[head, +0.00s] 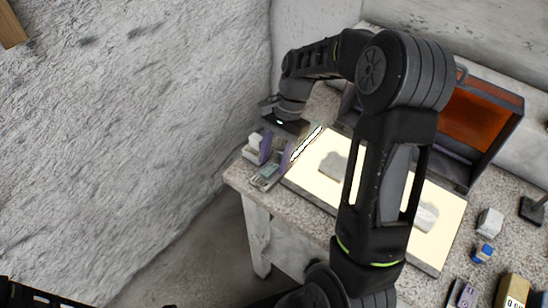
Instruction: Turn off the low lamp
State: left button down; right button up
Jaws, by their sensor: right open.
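A lit white strip (308,144), which looks like the low lamp, lies at the left end of a bright cream panel (446,210) on the table. A small grey-green box (266,176), perhaps its switch, sits at the table's left corner. My right gripper (273,152) is open, with its purple fingers pointing down just above and behind this box. I cannot tell whether the fingers touch anything. My right arm covers the middle of the panel. My left gripper is out of view.
The speckled table (305,228) stands by a rough white wall (130,130). A dark case with an orange inside (482,118) stands at the back. A white block (489,222), a blue-capped bottle (483,253) and a tan box (512,290) are at the right.

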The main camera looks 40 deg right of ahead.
jog(key=shift+a+f, duration=0.1)
jog(key=shift+f, duration=0.1)
jog(key=shift+c, duration=0.3)
grip_shut()
